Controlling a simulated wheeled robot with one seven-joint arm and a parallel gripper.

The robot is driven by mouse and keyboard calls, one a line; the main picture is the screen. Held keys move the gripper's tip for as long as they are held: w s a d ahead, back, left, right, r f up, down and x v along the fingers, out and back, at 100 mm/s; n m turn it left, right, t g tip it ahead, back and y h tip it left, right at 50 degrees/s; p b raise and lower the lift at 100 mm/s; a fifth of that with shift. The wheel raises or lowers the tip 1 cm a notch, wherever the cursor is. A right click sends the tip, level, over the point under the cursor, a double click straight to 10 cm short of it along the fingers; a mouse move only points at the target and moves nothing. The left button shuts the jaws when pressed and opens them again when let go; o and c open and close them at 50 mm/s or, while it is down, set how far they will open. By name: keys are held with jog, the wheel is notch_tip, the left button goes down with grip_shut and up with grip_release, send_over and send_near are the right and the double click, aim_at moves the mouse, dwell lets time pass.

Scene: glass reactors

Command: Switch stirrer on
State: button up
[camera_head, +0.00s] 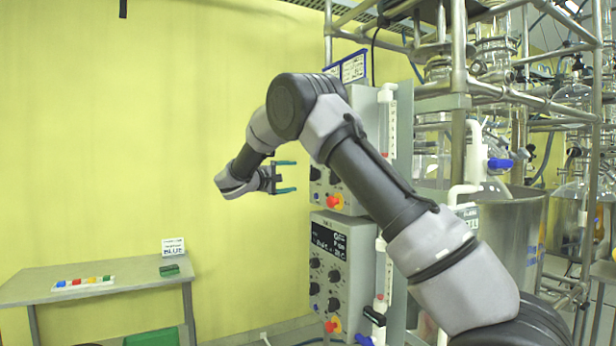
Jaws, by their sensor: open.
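Two grey control boxes stand one above the other in the middle of the view. The upper box (349,203) is partly hidden behind my arm; its panel shows dark knobs and a red-and-yellow button (335,202). The lower box (352,290) has a dark display (328,240), several dark knobs (315,263) and another red-and-yellow button (333,325). I cannot tell which control is the stirrer's. My gripper (287,176) is open and empty, its two teal fingers pointing right toward the upper panel, apparently short of it.
A grey table (130,284) at the lower left bears a tray of coloured pieces (83,284), a green block (169,270) and a small sign (173,247). Metal pipe framing (458,60), glass vessels and a steel vessel (518,235) fill the right. The yellow wall side is open.

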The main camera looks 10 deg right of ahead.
aim_at(310, 176)
jog(key=x, duration=1)
jog(key=shift+d, duration=0.15)
jog(key=c, duration=1.4)
jog(key=shift+m, duration=0.4)
jog(key=m, duration=0.2)
jog(key=m+h, duration=0.1)
jog(key=m, duration=0.1)
jog(key=m+h, duration=0.1)
jog(key=shift+f+m+t, duration=0.25)
jog(key=shift+m+t, duration=0.15)
jog(key=m+h, duration=0.1)
jog(key=m, duration=0.2)
jog(key=m+g+h, duration=0.1)
jog(key=m+h, duration=0.1)
jog(key=m, duration=0.2)
jog(key=shift+w+f+g, duration=0.1)
jog(key=shift+g, duration=0.2)
jog(key=shift+m, duration=0.3)
jog(key=o, duration=1.4)
jog(key=shift+h, duration=0.3)
